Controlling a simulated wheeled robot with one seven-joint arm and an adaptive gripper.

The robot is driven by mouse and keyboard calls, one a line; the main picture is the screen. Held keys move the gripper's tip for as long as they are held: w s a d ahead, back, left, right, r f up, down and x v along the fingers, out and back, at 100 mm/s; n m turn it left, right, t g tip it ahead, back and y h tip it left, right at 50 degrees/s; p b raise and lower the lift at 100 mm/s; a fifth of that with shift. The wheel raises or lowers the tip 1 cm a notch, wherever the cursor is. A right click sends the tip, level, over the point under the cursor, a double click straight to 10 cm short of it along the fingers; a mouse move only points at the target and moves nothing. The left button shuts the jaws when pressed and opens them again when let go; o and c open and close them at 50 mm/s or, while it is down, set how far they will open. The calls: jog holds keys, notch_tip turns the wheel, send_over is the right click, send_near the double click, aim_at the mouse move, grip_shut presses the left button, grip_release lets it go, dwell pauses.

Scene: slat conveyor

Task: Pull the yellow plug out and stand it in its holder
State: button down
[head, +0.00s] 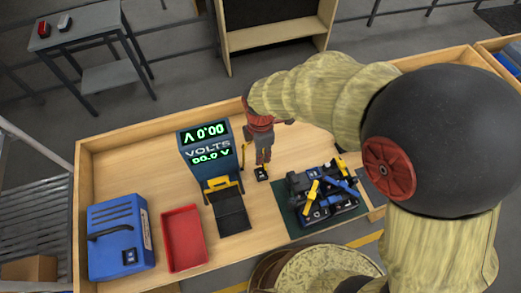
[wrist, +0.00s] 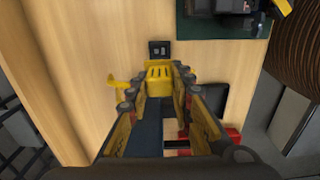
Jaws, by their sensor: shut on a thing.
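The yellow plug (wrist: 158,78), a block with dark slots, sits between the fingertips of my gripper (wrist: 157,80) in the wrist view. The fingers are closed against its two sides. In the head view my gripper (head: 263,158) points down beside the blue meter and hides most of the plug. A small black block (head: 262,174) stands on the table just below the gripper; it also shows just beyond the plug in the wrist view (wrist: 160,48). I cannot tell whether plug and block touch, or whether this block is the holder.
The blue voltmeter (head: 204,150) stands left of my gripper, with a yellow-framed black panel (head: 232,212) in front. A red tray (head: 184,238) and a blue case (head: 119,238) lie further left. A cluttered black fixture (head: 325,195) on a green mat is right.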

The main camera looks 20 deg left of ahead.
jog(key=shift+f+b, duration=2.6)
jog(key=shift+f, duration=2)
jog(key=shift+f+b, duration=0.7)
jog(key=shift+f, duration=0.4)
jog(key=c, duration=1.5)
grip_release()
jog(key=shift+r, duration=0.1)
notch_tip(320, 180, up, 12)
jog(key=shift+f, duration=0.1)
